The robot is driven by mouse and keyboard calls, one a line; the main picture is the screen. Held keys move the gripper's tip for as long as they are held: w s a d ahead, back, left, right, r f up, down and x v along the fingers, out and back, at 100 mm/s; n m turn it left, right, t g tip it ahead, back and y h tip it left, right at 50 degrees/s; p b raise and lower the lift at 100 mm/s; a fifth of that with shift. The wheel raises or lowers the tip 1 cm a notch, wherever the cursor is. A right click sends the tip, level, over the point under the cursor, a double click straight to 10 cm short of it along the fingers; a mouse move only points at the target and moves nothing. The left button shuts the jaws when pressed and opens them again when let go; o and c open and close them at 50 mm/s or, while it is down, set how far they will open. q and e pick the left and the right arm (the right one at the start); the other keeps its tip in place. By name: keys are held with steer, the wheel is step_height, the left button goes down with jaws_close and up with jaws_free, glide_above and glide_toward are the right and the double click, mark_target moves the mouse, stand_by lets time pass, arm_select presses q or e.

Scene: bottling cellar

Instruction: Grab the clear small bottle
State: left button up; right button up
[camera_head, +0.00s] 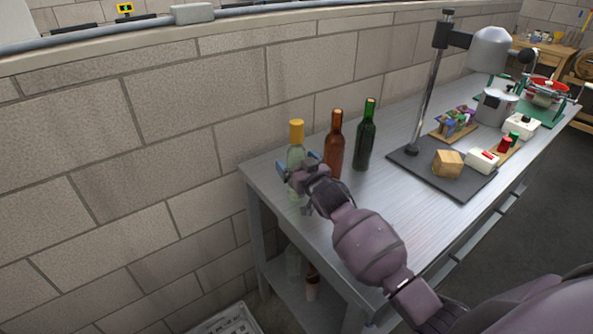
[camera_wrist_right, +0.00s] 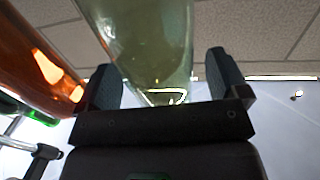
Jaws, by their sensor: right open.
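A clear, pale green bottle with a yellow cap (camera_head: 296,150) stands upright at the near left end of the metal bench (camera_head: 385,205), by the wall. My right gripper (camera_head: 297,166) is at this bottle, its blue-tipped fingers on either side of the body. In the right wrist view the open fingers (camera_wrist_right: 163,75) flank the clear bottle (camera_wrist_right: 150,40), with a visible gap on the right side. The bottle's lower part is partly hidden by my gripper in the head view. My left gripper is not in view.
A brown bottle (camera_head: 334,145) and a dark green bottle (camera_head: 366,138) stand just right of the clear one. A stone wall (camera_head: 170,130) runs behind. Bottles stand on the lower shelf.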

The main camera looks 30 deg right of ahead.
steer(key=shift+w, duration=0.35)
steer(key=c, duration=1.4)
steer(key=shift+r, duration=0.1)
steer(key=shift+c, duration=0.2)
